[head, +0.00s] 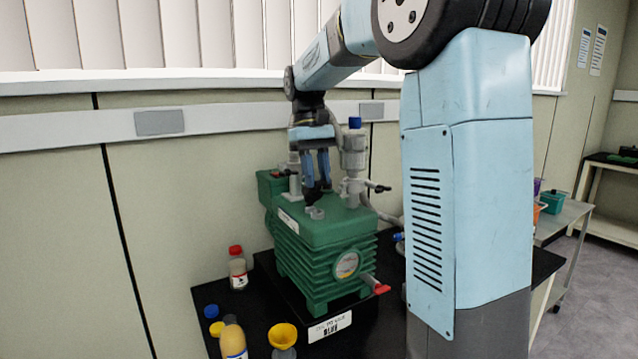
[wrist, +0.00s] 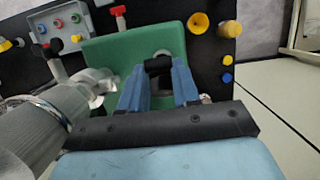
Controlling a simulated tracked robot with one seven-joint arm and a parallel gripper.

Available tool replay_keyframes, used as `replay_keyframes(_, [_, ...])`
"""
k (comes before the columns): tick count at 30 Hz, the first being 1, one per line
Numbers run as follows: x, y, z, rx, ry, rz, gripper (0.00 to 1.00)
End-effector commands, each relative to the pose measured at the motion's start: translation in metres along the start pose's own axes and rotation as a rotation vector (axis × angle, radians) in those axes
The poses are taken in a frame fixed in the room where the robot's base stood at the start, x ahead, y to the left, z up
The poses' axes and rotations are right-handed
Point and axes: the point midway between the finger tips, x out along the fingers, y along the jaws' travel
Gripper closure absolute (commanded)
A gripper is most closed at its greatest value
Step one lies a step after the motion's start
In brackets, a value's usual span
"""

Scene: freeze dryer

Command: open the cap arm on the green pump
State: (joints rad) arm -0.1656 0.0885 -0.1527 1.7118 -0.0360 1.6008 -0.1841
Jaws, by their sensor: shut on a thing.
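The green pump (head: 325,240) stands on a black bench, and its green top also fills the middle of the wrist view (wrist: 108,47). My gripper (head: 318,193) points down at the top of the pump. In the wrist view its blue fingers converge on dark tips (wrist: 158,66), shut on a small part there, which I take to be the cap arm. A small grey ring-shaped fitting (head: 316,213) shows on the pump top just below the tips in the head view. The fingers hide most of the held part, so its angle cannot be told.
A grey cylinder with a blue top (head: 355,155) stands close right of my gripper; it looms at lower left in the wrist view (wrist: 45,130). A red-handled valve (head: 381,288) juts from the pump's front. A red-capped bottle (head: 237,270) and yellow funnel (head: 283,336) stand on the bench.

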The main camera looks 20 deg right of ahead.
Motion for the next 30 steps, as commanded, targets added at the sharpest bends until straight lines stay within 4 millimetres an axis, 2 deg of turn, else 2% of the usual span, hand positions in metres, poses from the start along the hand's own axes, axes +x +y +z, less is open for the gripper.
replay_keyframes(1, [0.001,-0.002,-0.009,-0.004,0.004,-0.001,1.00])
replay_keyframes(15, [-0.007,-0.002,-0.039,-0.004,-0.002,-0.004,1.00])
replay_keyframes(30, [-0.006,-0.001,-0.048,-0.002,-0.006,-0.005,1.00])
